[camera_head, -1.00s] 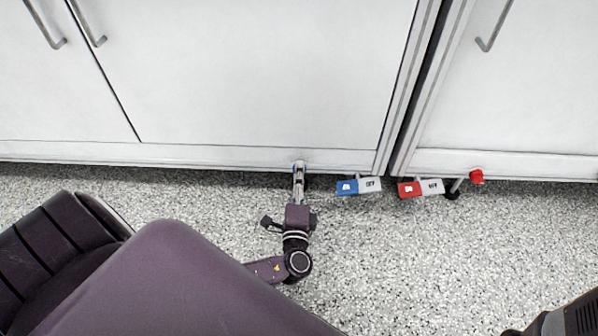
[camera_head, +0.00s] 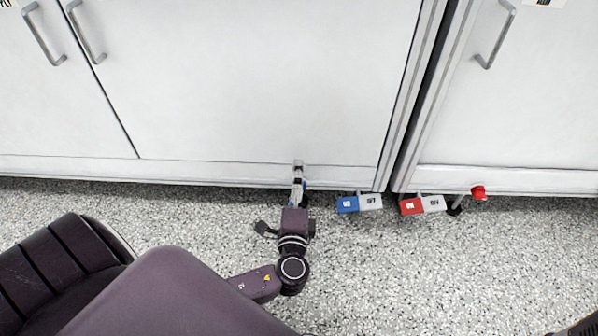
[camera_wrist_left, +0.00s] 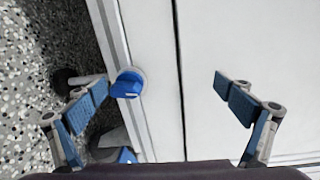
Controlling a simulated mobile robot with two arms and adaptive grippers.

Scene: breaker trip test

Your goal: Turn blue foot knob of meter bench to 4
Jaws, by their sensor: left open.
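The blue foot knob (camera_wrist_left: 127,84) shows in the left wrist view, on a short stem at the lower edge of the white meter bench (camera_wrist_left: 152,80). My left gripper (camera_wrist_left: 160,85) is open and empty. The knob lies close to its left finger, with a wide gap to the right finger. I cannot tell whether that finger touches it. In the head view my left gripper (camera_head: 298,172) is in front of the bench's bottom edge and largely hides the knob. The number the knob points to cannot be read. My right gripper is not in view.
To the right of my left gripper, near the floor, are a blue-and-white block (camera_head: 358,203) and a red-and-white block (camera_head: 422,205). A red knob (camera_head: 478,192) stands at the neighbouring cabinet (camera_head: 510,110). The speckled floor (camera_head: 420,275) in front is clear.

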